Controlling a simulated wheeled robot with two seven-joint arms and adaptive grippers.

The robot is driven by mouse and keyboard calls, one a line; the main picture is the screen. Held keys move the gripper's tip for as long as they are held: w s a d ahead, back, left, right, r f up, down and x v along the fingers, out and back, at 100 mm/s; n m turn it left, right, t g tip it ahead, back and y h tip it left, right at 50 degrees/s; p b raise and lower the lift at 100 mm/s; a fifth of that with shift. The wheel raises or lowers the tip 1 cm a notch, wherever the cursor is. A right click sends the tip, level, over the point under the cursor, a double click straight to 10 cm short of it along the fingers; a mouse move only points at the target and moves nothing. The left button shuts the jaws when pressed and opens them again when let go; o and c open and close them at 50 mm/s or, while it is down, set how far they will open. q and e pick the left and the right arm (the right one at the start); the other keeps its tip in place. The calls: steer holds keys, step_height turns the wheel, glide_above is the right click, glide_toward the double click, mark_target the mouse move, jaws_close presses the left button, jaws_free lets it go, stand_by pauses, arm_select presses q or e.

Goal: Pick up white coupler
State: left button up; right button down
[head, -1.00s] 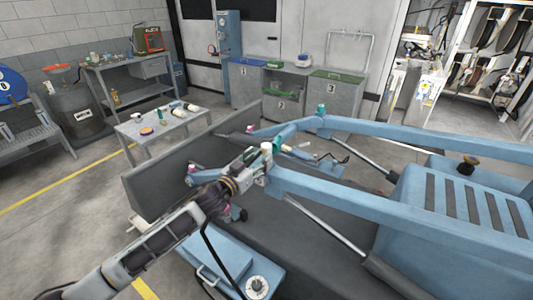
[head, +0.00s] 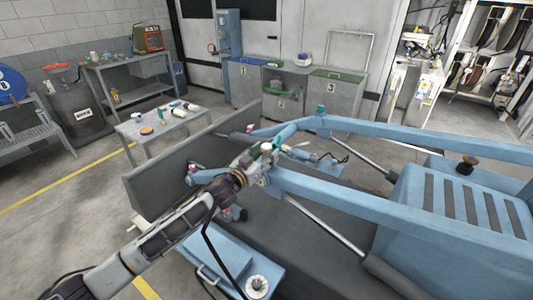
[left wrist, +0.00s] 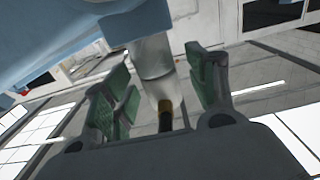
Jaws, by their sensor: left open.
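The white coupler (left wrist: 155,62) is a pale upright-looking cylinder with a dark and brass-coloured end, in the left wrist view. It lies between the two green-padded fingers of my left gripper (left wrist: 160,88), which are open with gaps beside it. In the head view my left gripper (head: 262,165) is at the near end of the blue loader arm (head: 380,205). A small white top of the coupler (head: 266,147) shows just above it there. My right gripper is not in view.
The blue loader arm runs right from beside my left gripper, with another arm (head: 420,143) behind it. A grey bucket wall (head: 190,165) stands behind and left. A low table (head: 165,128) with several small parts is farther back. Open floor (head: 70,225) lies left.

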mark_target(266, 145)
arm_select(q)
steer(key=shift+w+d, duration=0.35)
steer(key=shift+w, duration=0.1)
steer(key=c, duration=1.2)
steer(key=shift+r, duration=0.15)
steer(key=shift+r, duration=4.9)
